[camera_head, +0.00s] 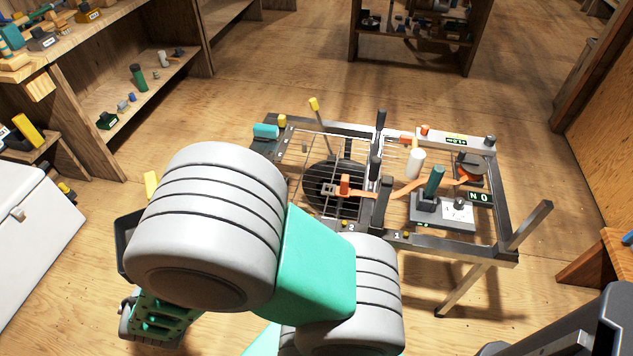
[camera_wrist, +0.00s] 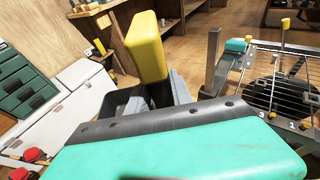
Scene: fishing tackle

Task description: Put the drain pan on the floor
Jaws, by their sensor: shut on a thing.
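My gripper (camera_wrist: 150,66) shows one yellow finger in the wrist view; the other finger is hidden behind my green and dark wrist housing. The drain pan is a dark grey, shallow-walled piece (camera_wrist: 119,101) just beyond the finger, and my gripper is shut on it. In the head view only the pan's dark left edge (camera_head: 124,243) shows past my arm, left of the metal-framed table. The rest of it is hidden. The wooden floor (camera_head: 95,235) is bare around it. I cannot tell how far the pan is above the floor.
The metal-framed table (camera_head: 430,240) with a wire rack, a black round thing and small tackle stands close on the right. A white cooler (camera_head: 35,220) stands at the left. Wooden shelves (camera_head: 150,75) stand behind. Open floor lies between cooler and table.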

